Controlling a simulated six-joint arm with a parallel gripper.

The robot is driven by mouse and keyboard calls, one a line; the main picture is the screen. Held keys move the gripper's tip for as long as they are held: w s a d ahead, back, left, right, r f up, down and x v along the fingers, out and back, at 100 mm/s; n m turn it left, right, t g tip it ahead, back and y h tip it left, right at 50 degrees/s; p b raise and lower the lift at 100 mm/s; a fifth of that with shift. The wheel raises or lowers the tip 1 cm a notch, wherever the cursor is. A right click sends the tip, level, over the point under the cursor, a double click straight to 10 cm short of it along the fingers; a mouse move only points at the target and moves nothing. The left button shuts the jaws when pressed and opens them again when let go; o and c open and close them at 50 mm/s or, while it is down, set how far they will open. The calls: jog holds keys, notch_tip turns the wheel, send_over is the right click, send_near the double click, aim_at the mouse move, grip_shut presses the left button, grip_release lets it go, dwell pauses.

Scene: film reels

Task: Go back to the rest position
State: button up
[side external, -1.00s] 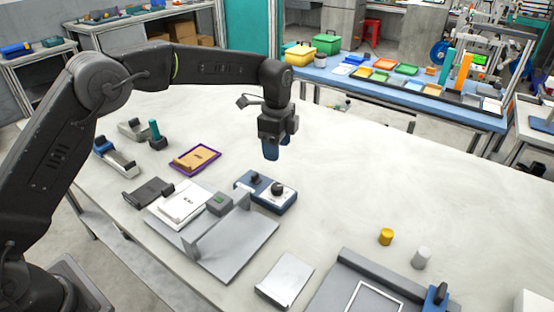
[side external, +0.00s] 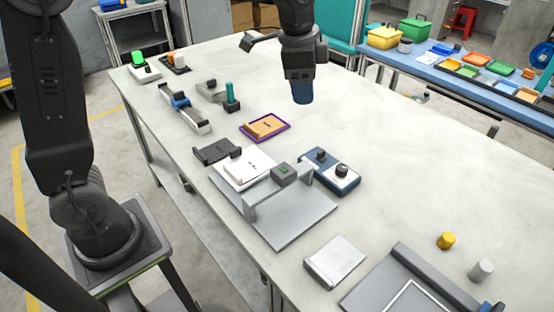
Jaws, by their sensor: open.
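My gripper (side external: 302,97) hangs in the air at the upper middle of the side external view, pointing down over the table. It holds nothing that I can see, and its fingers overlap in this view. It is above and to the right of the purple-edged tray with a tan block (side external: 265,127), and clear of everything on the table. Most of my arm above the wrist is cut off by the top of the picture.
The white table (side external: 385,180) holds a grey stand (side external: 287,226), a blue device with knobs (side external: 330,172), a silver plate (side external: 335,261), a yellow cylinder (side external: 446,240) and a grey cylinder (side external: 481,271). The table's right middle is clear. A blue bench (side external: 450,75) stands behind.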

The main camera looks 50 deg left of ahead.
jog(key=s+a+f+n+t, duration=0.1)
jog(key=s+n, duration=0.3)
jog(key=s, duration=0.7)
jog(key=s+a+f+n+t, duration=0.1)
jog(key=s+n, duration=0.4)
jog(key=s, duration=0.6)
jog(key=shift+s+a+n+t, duration=0.2)
jog(key=shift+a+n+t, duration=0.1)
jog(key=shift+a+t, duration=0.55)
